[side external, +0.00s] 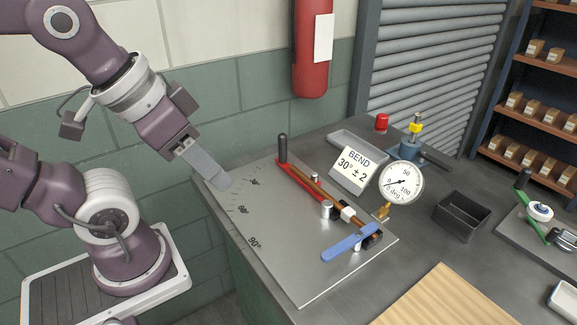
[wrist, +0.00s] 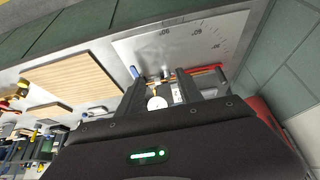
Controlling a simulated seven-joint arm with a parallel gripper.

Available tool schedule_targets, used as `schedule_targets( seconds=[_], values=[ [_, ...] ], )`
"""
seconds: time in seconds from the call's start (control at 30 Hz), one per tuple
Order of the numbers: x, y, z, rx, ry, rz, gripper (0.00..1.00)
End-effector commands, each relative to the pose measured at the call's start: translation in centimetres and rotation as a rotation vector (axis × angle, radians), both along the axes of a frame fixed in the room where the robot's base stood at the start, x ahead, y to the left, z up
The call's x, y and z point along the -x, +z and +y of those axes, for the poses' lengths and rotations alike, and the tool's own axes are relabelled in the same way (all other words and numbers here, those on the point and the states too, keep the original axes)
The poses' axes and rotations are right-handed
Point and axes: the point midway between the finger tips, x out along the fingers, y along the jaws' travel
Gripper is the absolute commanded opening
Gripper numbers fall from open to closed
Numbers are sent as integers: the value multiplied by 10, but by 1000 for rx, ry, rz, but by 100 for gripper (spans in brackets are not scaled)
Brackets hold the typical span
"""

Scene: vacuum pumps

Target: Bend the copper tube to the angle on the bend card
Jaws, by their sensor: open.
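The copper tube (side external: 318,194) lies along the red bender arm (side external: 293,176) on a metal plate (side external: 290,270) with angle marks. A black upright handle (side external: 283,149) stands at the bender's far end. The tube looks straight. The bend card (side external: 354,168) reads "BEND 30° ± 2". A round dial gauge (side external: 402,182) marked in degrees stands beside it. My gripper (side external: 218,180) is open and empty, above the plate's left edge, left of the handle and apart from it. In the wrist view its two fingers (wrist: 160,85) are spread, with the plate (wrist: 185,40) beyond them. The fingers partly hide the bender there.
A blue-handled tool (side external: 348,246) lies at the bender's near end. A grey tray (side external: 357,144), a black bin (side external: 462,215) and a wooden board (side external: 450,300) are on the bench. A red extinguisher (side external: 312,50) hangs on the wall behind. The plate's left part is clear.

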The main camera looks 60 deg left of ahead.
Motion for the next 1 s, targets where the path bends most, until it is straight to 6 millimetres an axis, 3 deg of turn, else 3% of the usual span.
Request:
schedule_targets(
  seconds=[0.07,0.13,0.27,0.4,0.5,0.6,0.7,1.0],
  values=[
    [-13,6,4,-12,21,23,43],
    [-40,15,14,-35,58,73,43],
    [-116,20,49,-62,147,199,43],
    [-198,-12,110,-34,242,336,43],
    [-238,-50,157,16,303,410,43],
    [-259,-83,192,65,352,456,43],
    [-267,-103,211,92,378,478,43],
    [-269,-108,215,99,385,482,43]
  ],
)
